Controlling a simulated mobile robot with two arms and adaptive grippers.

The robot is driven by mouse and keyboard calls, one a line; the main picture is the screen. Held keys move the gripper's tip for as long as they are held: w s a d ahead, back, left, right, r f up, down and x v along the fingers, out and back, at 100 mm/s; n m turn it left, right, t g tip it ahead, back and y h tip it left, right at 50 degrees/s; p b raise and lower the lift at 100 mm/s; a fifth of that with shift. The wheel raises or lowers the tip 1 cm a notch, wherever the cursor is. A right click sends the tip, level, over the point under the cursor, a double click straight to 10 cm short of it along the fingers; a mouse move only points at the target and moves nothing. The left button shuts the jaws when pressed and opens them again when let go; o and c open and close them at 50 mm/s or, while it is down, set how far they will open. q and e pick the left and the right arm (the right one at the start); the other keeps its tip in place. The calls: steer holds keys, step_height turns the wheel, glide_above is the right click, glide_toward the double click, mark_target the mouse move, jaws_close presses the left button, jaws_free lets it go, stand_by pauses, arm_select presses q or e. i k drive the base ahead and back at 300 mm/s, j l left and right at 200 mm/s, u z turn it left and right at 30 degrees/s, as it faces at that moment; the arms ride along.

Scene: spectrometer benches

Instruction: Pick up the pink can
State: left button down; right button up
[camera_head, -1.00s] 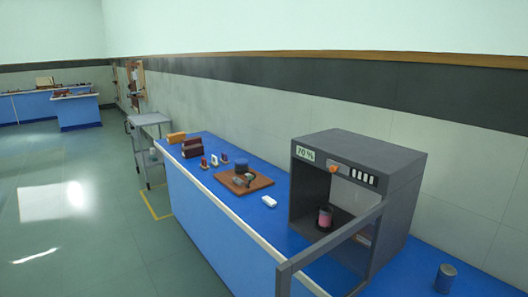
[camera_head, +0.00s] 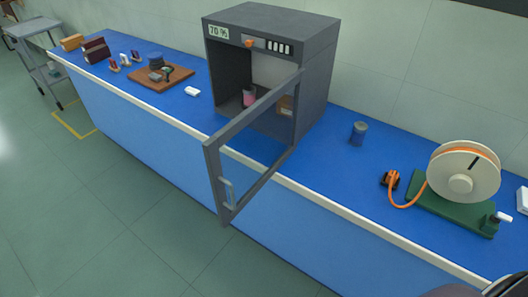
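The pink can (camera_head: 249,97) stands upright inside a grey cabinet (camera_head: 283,36) on the blue bench. Its lower part is pink and its top is dark. The cabinet's framed door (camera_head: 217,172) is swung open and sticks out past the bench's front edge. The can shows just left of the door frame. No gripper is in view. A dark curved shape at the bottom right corner is too cropped to identify.
A blue-grey can (camera_head: 358,133) stands right of the cabinet. Further right is a cable reel (camera_head: 464,172) on a green base. Left are a wooden board (camera_head: 172,77), a white block (camera_head: 192,91) and several small items. The floor in front of the bench is clear.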

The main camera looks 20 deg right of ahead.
mark_target(249, 91)
steer(key=i+j, duration=0.25)
steer(key=i+j+z, duration=0.4)
steer(key=i+j, duration=0.15)
steer(key=j, duration=0.25)
steer(key=i+j+z, duration=0.2)
steer(key=j, duration=0.25)
